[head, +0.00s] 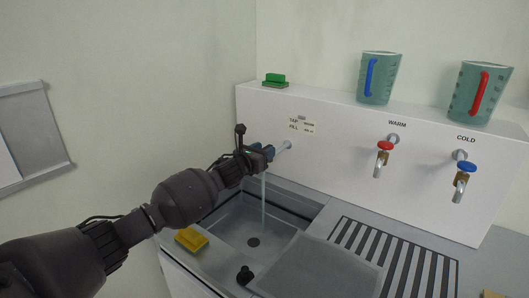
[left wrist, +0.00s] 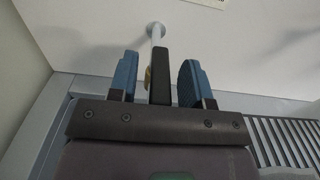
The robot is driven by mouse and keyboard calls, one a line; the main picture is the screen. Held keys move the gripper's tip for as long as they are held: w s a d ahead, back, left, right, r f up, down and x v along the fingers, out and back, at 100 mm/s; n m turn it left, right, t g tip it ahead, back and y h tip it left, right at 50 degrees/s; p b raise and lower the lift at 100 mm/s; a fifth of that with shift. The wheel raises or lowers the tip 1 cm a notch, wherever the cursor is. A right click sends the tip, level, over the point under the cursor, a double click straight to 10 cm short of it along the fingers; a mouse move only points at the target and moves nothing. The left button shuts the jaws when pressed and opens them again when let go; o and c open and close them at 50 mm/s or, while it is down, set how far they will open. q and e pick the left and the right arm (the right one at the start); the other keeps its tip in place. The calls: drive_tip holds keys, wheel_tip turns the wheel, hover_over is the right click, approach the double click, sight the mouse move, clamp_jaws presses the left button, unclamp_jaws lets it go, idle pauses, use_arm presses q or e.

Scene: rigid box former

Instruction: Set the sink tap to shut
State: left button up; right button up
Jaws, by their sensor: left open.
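The sink tap (head: 284,147) comes out of the white back panel under a small label. A pale stream of water (head: 264,200) falls from it into the sink (head: 230,226). My left gripper (head: 262,153) is at the tap's outer end and hides most of it. In the left wrist view, the tap's pale pipe (left wrist: 156,32) meets the wall, and a dark bar-like part (left wrist: 160,78), seemingly its lever, stands between my blue finger pads. Gaps show on both sides of the bar, so the gripper is open around it. My right gripper is out of view.
Warm (head: 384,147) and cold (head: 466,167) taps are further right on the panel. Two jugs (head: 378,80) (head: 480,95) and a green block (head: 275,79) stand on its ledge. A yellow sponge (head: 191,240) and black knob (head: 245,275) are near the sink's front.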

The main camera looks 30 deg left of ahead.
use_arm(q)
drive_tip(key=shift+w, duration=0.25)
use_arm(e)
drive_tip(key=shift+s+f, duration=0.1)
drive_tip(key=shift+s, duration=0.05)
use_arm(q)
drive_tip(key=shift+c, duration=0.3)
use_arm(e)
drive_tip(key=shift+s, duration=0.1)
use_arm(q)
clamp_jaws()
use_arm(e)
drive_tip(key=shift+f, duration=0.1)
